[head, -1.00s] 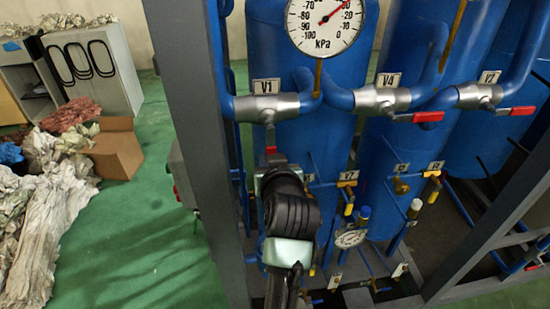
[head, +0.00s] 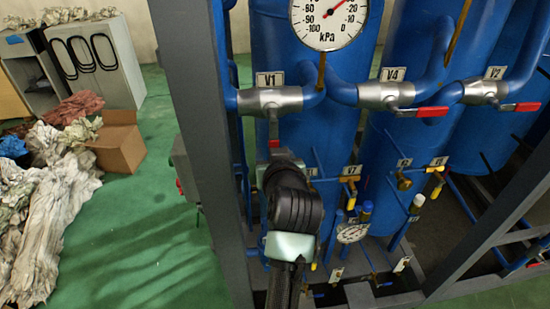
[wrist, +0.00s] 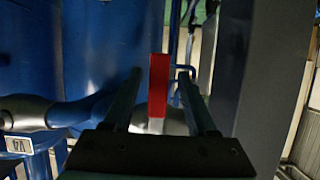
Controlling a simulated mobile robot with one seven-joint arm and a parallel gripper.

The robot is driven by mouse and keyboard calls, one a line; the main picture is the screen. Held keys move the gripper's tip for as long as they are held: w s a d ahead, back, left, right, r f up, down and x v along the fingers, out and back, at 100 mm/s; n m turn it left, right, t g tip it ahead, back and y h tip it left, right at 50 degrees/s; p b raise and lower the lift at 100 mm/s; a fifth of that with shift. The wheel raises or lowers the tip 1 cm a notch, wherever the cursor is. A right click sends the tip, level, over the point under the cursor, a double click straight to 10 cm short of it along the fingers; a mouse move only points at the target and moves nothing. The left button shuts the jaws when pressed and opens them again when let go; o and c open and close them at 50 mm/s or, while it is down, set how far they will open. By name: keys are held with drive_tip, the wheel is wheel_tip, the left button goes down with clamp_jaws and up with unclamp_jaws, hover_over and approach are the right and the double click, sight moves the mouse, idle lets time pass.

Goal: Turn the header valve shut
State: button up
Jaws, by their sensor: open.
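The V1 valve (head: 270,100) has a silver body on the blue header pipe, and its lever hangs straight down with a red grip (head: 274,143) at the end. My gripper (wrist: 160,77) is at this lever, and in the head view my wrist hides the fingers. In the wrist view the red grip (wrist: 159,85) stands between the two open fingers, with a gap on each side. The V4 valve (head: 385,96) and V2 valve (head: 478,92) are to the right, with red-gripped levers lying about horizontal.
A pressure gauge (head: 328,18) sits above the header. A grey frame post (head: 190,120) stands close left of V1. Blue tanks (head: 410,40) are behind. Small yellow-handled valves (head: 350,195) and a small gauge (head: 352,233) are below right. A cardboard box (head: 120,145) is on the green floor.

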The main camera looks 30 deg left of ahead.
drive_tip(key=b+v, duration=0.3)
drive_tip(key=v, duration=1)
drive_tip(key=shift+b, duration=0.3)
drive_tip(key=shift+w+f, duration=0.1)
drive_tip(key=d+r+m+t+h+b, duration=0.15)
drive_tip(key=d+r+t, duration=0.35)
drive_tip(key=r, duration=0.5)
drive_tip(key=d+r+m+t+h, duration=0.2)
drive_tip(key=d+r+t, duration=0.3)
drive_tip(key=r, duration=0.5)
drive_tip(key=s+d+r+m+t+h, duration=0.1)
drive_tip(key=s+d+r+t+h, duration=0.1)
drive_tip(key=r, duration=0.4)
drive_tip(key=s+d+r+m+t+h, duration=0.2)
drive_tip(key=s+d+r+t, duration=0.2)
drive_tip(key=s+r, duration=0.2)
drive_tip(key=shift+b, duration=0.4)
drive_tip(key=shift+d+r, duration=0.1)
drive_tip(key=shift+d, duration=0.05)
drive_tip(key=shift+c, duration=0.6)
